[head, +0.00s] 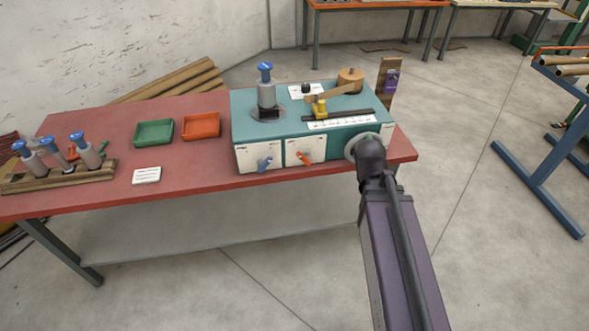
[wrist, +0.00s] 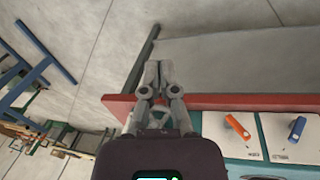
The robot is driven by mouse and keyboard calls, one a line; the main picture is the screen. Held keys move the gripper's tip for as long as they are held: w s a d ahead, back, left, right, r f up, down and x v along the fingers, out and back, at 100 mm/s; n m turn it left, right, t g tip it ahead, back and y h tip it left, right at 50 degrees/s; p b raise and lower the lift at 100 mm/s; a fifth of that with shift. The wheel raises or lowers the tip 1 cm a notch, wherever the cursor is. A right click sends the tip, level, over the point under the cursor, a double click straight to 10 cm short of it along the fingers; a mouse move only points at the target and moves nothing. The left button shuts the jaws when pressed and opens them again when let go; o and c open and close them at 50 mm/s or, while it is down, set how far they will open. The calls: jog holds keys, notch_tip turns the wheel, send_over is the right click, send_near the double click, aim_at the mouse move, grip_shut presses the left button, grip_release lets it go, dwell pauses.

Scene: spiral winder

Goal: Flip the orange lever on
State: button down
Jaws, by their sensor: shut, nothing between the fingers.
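The orange lever (head: 304,157) sits on a white panel on the front of the teal winder (head: 352,97). Its handle slants; I cannot tell if it is on or off. It also shows in the wrist view (wrist: 237,126), right of my gripper. A blue lever (head: 265,163) is on the panel to its left in the head view, and it also shows in the wrist view (wrist: 297,127). My gripper (wrist: 158,76) is shut and empty, over the table's edge and apart from both levers. In the head view my arm hides it near the winder's right end.
The red table (head: 205,179) also holds a green tray (head: 153,133), an orange tray (head: 201,126), a white card (head: 146,175) and a wooden rack (head: 60,177) with blue-topped spindles. Floor in front is clear. A blue stand (head: 545,165) is at right.

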jog(key=w+a+f+n+t+h+b, duration=0.1)
jog(key=w+f+n+t+h+b, duration=0.3)
jog(key=w+f+b, duration=0.6)
jog(key=n+t+h+b, duration=0.3)
jog(key=n+t+b, duration=1.2)
jog(key=b, duration=1.7)
send_near(304, 159)
jog(key=s+a+f+m+t, duration=0.1)
jog(key=s+a+f, duration=0.1)
jog(key=a+f, duration=0.3)
jog(key=shift+a+r, duration=0.55)
jog(key=shift+a, duration=0.2)
jog(key=shift+s+d+r+p+x, duration=0.3)
jog(key=shift+p+x, duration=0.8)
jog(key=shift+x, duration=1.05)
jog(key=shift+s+d+r+p+x, duration=0.1)
jog(key=shift+s+d+p+x, duration=0.2)
jog(key=shift+p+x, duration=1.3)
jog(key=shift+s+d+r+p+x, duration=0.2)
jog(key=shift+d+p+x, duration=0.3)
jog(key=shift+x, duration=2.2)
